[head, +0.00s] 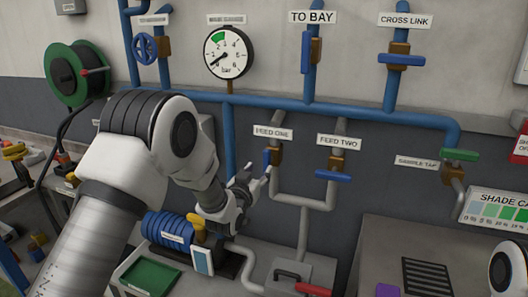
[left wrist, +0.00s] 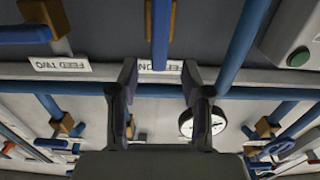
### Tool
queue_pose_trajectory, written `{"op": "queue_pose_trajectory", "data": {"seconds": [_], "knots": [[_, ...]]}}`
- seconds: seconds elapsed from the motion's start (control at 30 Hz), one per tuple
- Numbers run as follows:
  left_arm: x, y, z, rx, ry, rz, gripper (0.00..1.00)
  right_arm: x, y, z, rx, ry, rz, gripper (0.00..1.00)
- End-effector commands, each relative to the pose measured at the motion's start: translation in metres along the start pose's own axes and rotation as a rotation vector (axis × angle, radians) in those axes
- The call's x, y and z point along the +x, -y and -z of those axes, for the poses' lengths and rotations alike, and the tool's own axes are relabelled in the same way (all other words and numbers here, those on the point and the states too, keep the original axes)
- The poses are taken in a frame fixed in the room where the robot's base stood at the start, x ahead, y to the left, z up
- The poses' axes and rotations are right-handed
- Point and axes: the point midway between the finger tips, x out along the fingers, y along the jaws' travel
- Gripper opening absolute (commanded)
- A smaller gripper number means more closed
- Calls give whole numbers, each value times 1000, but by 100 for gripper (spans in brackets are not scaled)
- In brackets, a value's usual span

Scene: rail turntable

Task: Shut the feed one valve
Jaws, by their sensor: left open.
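The feed one valve has a blue lever handle (head: 267,160) on a brass body, just below the FEED ONE label (head: 272,133). The handle stands upright, in line with its pipe. My left gripper (head: 256,177) is open and empty, just left of and below the handle in the head view. In the left wrist view the picture is upside down; the handle (left wrist: 161,32) lies centred between the two spread fingers (left wrist: 159,75), whose tips partly cover the label. I cannot tell whether they touch the handle. My right gripper is out of view.
The feed two handle (head: 333,176) lies crosswise close by on the right. A pressure gauge (head: 229,52) is above. A blue pump (head: 170,230) with a yellow part is below my left gripper. A green sample tap (head: 460,155) is far right.

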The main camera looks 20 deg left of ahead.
Motion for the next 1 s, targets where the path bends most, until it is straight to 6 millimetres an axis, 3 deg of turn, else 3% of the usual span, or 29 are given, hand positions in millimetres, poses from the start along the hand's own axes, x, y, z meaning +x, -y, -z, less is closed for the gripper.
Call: {"op": "queue_pose_trajectory", "data": {"seconds": [0.4,0.73,0.77,0.87,0.9,1.0], "knots": [[67,0,1,0,1,0,48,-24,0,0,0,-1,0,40],[76,0,-2,0,3,0,48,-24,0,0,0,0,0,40],[76,0,-2,0,3,0,41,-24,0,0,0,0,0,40],[75,0,-2,0,3,0,5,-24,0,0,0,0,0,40],[75,0,-2,0,3,0,0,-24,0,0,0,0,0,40],[75,0,-2,0,3,0,0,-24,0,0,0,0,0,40]]}}
